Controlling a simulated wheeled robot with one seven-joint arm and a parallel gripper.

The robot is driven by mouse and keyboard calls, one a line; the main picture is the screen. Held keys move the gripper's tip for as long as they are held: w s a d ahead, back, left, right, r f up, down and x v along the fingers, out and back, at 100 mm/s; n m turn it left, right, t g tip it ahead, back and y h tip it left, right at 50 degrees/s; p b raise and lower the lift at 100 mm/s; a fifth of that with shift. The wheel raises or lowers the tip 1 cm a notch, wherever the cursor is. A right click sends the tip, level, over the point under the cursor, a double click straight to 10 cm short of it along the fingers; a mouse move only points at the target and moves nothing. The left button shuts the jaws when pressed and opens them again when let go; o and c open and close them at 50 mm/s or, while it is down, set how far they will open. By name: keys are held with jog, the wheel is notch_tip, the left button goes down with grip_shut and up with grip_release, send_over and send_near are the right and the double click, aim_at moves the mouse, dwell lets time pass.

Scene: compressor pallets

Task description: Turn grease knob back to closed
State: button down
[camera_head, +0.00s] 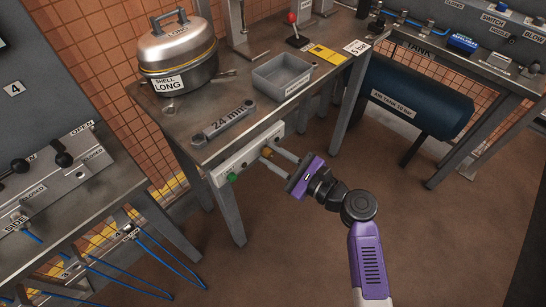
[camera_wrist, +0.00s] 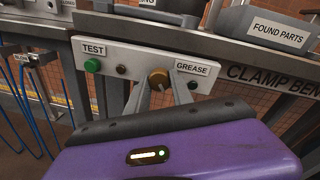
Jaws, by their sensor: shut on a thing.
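The grease knob (camera_wrist: 158,77) is a round brass-coloured knob on a pale panel (camera_wrist: 136,59), left of the GREASE label (camera_wrist: 192,69). In the head view the knob (camera_head: 266,153) shows small on the front of the bench. My gripper (camera_wrist: 161,88) reaches the panel from the front, its two grey fingers on either side of the knob and shut on it. In the head view my purple gripper (camera_head: 274,157) points up-left at the panel. I cannot tell the knob's turned position from these views.
A green TEST button (camera_wrist: 92,65) and a small dark knob (camera_wrist: 121,71) sit left on the panel. The bench holds a 24 mm wrench (camera_head: 224,124), a grey bin (camera_head: 268,83) and a domed compressor shell (camera_head: 178,50). The floor around my arm is clear.

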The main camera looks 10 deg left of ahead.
jog(key=n+b, duration=0.1)
jog(key=n, duration=0.2)
jog(key=shift+h, duration=0.3)
jog(key=n+b, duration=0.2)
jog(key=n, duration=0.1)
jog(key=shift+n+t, duration=0.3)
jog(key=shift+n, duration=0.1)
jog(key=n+b, duration=0.3)
jog(key=n, duration=0.1)
jog(key=shift+f+h, duration=0.1)
jog(key=shift+h, duration=0.3)
jog(key=n+t+b, duration=0.1)
jog(key=n+b, duration=0.2)
jog(key=n+t+b, duration=0.1)
jog(key=n+b, duration=1)
jog(key=shift+s+a+b, duration=0.1)
jog(key=shift+s+b, duration=0.05)
jog(key=shift+b, duration=0.25)
jog(key=shift+n+t+b, duration=0.3)
jog(key=shift+n+b, duration=0.6)
